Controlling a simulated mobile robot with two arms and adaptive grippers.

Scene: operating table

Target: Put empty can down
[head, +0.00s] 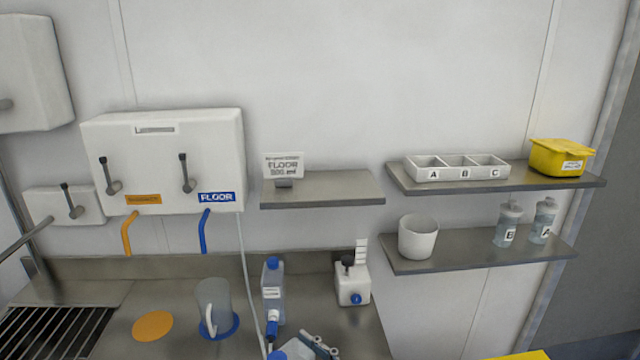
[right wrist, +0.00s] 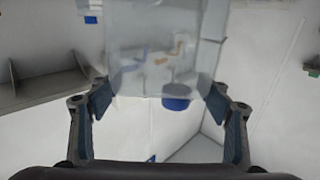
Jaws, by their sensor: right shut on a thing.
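My right gripper (right wrist: 160,100) is shut on a translucent, pale can (right wrist: 165,45), which stands between its fingers in the right wrist view. A blue round part (right wrist: 176,97) shows at the can's lower edge there; I cannot tell whether it belongs to the can. In the head view part of my right gripper (head: 320,345) shows at the bottom edge, beside a pale, blue-tinged thing (head: 290,351) that is mostly cut off. A clear bottle with a blue cap and a label (head: 273,292) stands on the steel counter (head: 350,320). My left gripper is not in view.
A grey jug (head: 214,305) stands on a blue disc (head: 222,331); an orange disc (head: 152,326) beside it is bare. A white pump container (head: 352,285) stands at the counter's right. A wall dispenser (head: 160,160) and shelves (head: 320,190) with a tray and bottles are behind.

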